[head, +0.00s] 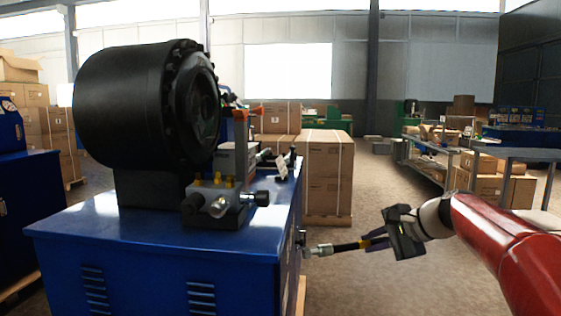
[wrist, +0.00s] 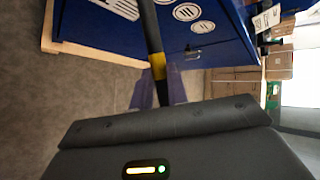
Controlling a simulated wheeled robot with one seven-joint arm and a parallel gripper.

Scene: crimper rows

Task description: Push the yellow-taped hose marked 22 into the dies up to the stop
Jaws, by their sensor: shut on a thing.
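A black hose (head: 345,247) with a yellow tape band and a silver fitting (head: 322,250) at its left end is in my gripper (head: 384,240). The hose lies roughly level, low beside the right side of the blue cabinet. The yellow band (wrist: 158,66) shows just beyond my gripper (wrist: 160,94) in the wrist view. I cannot read a number on it. The crimper's black round head (head: 130,105) stands on the cabinet, above and left of the hose. Its dies (head: 205,95) face right and are seen at a steep angle. Hose and dies are well apart.
The blue cabinet (head: 150,250) has a small fitting on its right side, close to the hose end. A block with yellow-tipped parts (head: 215,200) stands before the head. Cartons (head: 327,175) stand behind. Floor is open between cabinet and right-hand shelves (head: 435,165).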

